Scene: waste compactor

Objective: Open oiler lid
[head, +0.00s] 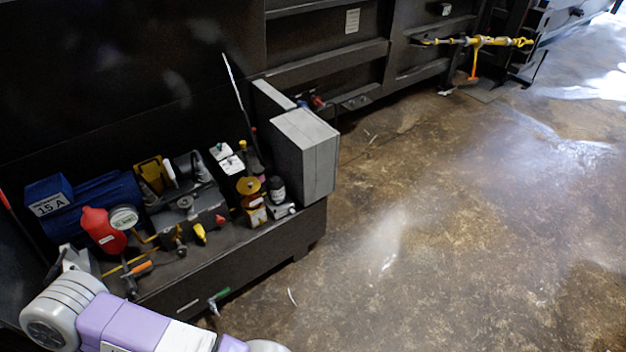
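The hydraulic unit on the dark bench (230,258) carries several small fittings. I cannot tell for certain which one is the oiler. A yellow-amber round fitting (249,187) stands near its right end, beside a dark cylinder with a pale band (277,190). A red bottle-like container (101,230) stands at the left, next to a round gauge (124,217). No lid can be made out as open or shut. A purple and grey arm of mine crosses the bottom left, in front of the bench. Neither gripper's fingers can be made out.
A blue motor (105,195) marked 15 A is at the left. A grey box (306,155) stands at the bench's right end. A green-handled valve (219,295) sticks out low in front. A dark wall rises behind. The concrete floor (450,220) to the right is clear.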

